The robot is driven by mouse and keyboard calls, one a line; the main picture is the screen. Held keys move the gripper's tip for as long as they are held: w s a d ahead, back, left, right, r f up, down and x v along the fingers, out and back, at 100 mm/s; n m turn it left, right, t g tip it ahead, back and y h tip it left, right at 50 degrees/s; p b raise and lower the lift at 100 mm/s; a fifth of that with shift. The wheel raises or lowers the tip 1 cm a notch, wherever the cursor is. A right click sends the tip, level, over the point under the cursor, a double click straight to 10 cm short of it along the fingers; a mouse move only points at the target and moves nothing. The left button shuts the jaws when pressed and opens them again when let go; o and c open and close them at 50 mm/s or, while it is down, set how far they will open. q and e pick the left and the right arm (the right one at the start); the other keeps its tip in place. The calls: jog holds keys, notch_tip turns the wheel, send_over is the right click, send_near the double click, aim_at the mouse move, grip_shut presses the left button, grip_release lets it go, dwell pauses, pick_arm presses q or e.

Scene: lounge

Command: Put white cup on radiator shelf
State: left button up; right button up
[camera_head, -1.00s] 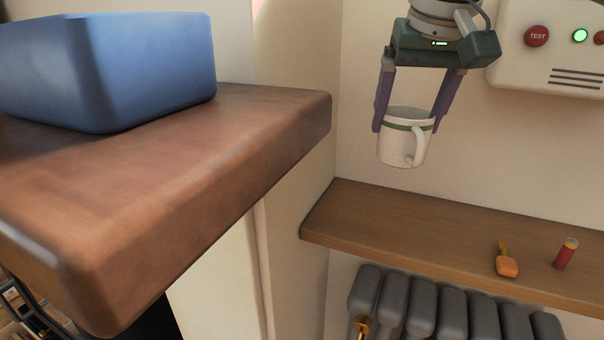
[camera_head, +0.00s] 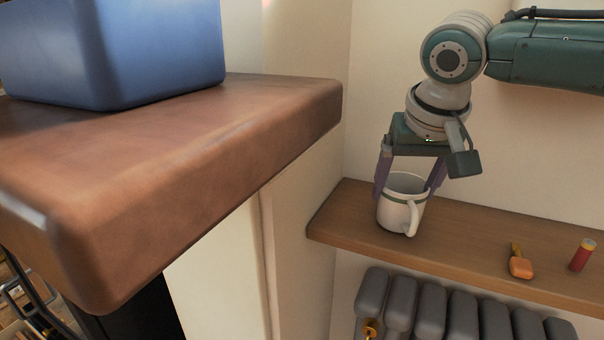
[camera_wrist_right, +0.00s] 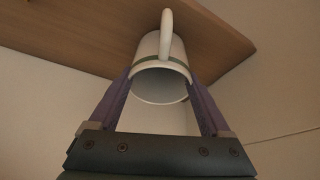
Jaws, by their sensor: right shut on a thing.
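The white cup (camera_head: 398,212) has a green band near its rim and a handle on its right side. It is upright at the left part of the wooden radiator shelf (camera_head: 458,255). Its base appears at the shelf surface, but I cannot tell whether it touches. My right gripper (camera_head: 410,190) is shut on the cup, with a purple finger on each side of it. The right wrist view also shows the cup (camera_wrist_right: 162,78) between both fingers (camera_wrist_right: 160,92), with the shelf (camera_wrist_right: 85,30) behind it. My left gripper is not in view.
The grey radiator (camera_head: 430,308) is below. A brown wooden ledge (camera_head: 190,165) with a blue box (camera_head: 150,50) is at left. Shelf between cup and key is clear.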

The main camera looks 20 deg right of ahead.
jog(key=o, duration=1.3)
jog(key=shift+f, duration=0.15)
jog(key=shift+o, duration=1.3)
jog(key=p+v, duration=0.2)
jog(key=v, duration=1)
jog(key=s+a+f+n+y, duration=0.25)
jog(key=s+a+f, duration=0.2)
jog(key=a, duration=0.25)
jog(key=s+a+f+n+y, duration=0.1)
jog(key=s+a+f+n, duration=0.3)
jog(key=a+f, duration=0.25)
jog(key=s+d+f+h, duration=0.1)
jog(key=s+f, duration=0.2)
jog(key=s, duration=1)
jog(key=shift+s+d+f+n, duration=0.2)
jog(key=shift+s+n, duration=0.1)
jog(key=shift+n, duration=0.15)
